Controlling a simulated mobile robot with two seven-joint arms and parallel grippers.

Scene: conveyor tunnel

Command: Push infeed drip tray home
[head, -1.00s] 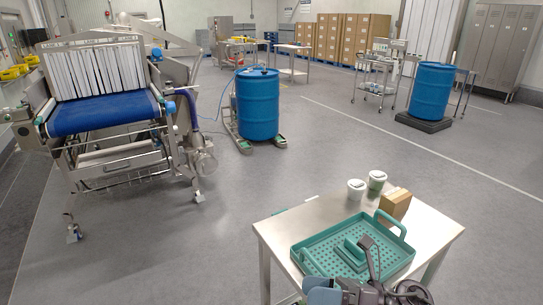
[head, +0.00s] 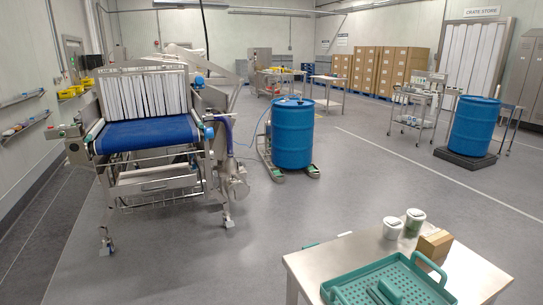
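The infeed drip tray (head: 155,184) is a shallow metal tray with a handle on its front, under the infeed end of the conveyor machine. It appears to stick out a little at the front of the frame, but how far is hard to tell from here. The blue belt (head: 148,134) lies above it, with a white strip curtain (head: 145,96) at the tunnel mouth behind. A wire rack (head: 160,199) shows below the tray. Neither of my grippers is in view.
A steel table (head: 462,262) stands at the lower right with a green perforated tray (head: 425,284), two tubs (head: 392,228) and a cardboard box (head: 434,245). A blue drum (head: 292,135) stands right of the machine. Floor before the machine is clear.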

